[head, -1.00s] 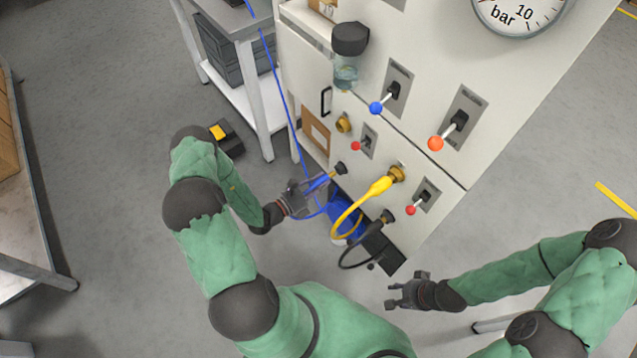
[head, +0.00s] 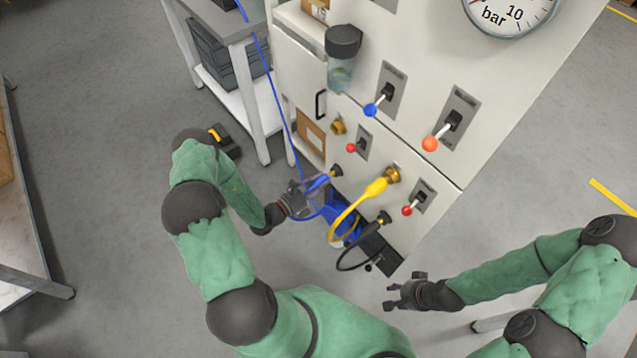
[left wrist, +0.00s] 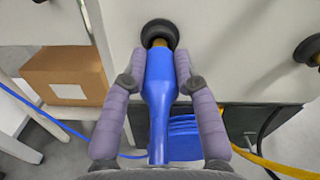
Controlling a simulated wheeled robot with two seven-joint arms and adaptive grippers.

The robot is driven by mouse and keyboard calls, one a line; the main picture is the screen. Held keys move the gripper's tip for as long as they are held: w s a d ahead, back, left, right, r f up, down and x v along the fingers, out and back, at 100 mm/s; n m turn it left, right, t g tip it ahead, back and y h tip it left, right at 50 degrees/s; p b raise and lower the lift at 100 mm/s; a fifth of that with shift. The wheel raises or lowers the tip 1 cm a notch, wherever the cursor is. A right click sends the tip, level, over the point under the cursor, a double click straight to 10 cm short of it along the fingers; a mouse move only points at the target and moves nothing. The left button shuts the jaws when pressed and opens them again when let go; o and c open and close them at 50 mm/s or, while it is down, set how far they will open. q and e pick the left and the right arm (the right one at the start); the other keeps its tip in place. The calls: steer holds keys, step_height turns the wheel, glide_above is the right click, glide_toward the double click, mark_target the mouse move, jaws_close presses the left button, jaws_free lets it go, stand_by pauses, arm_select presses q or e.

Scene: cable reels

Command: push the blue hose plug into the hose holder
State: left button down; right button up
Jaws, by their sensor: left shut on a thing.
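The blue hose plug (left wrist: 160,90) is held between the two fingers of my left gripper (left wrist: 160,84), which is shut on it. In the left wrist view its brass tip meets the black round hose holder (left wrist: 158,31) on the white panel; how deep the tip sits cannot be told. In the head view my left gripper (head: 311,191) is close to the panel, with the plug (head: 318,183) pointing at the black holder (head: 336,171). My right gripper (head: 402,294) is open and empty, away from the panel at the lower right.
A yellow plug (head: 376,188) sits in a brass fitting to the right, its hose looping down. A black plug (head: 383,219) is below it. Lever switches with red (head: 351,148), blue and orange knobs stick out of the panel. A blue hose reel (head: 343,222) lies low beneath.

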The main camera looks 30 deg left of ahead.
arm_select(q)
steer(key=shift+w+d, duration=0.25)
steer(key=shift+w, duration=0.3)
steer(key=c, duration=0.9)
jaws_free()
steer(key=shift+s, duration=0.1)
steer(key=v, duration=1.1)
steer(key=shift+s+a, duration=0.2)
steer(key=shift+s, duration=0.15)
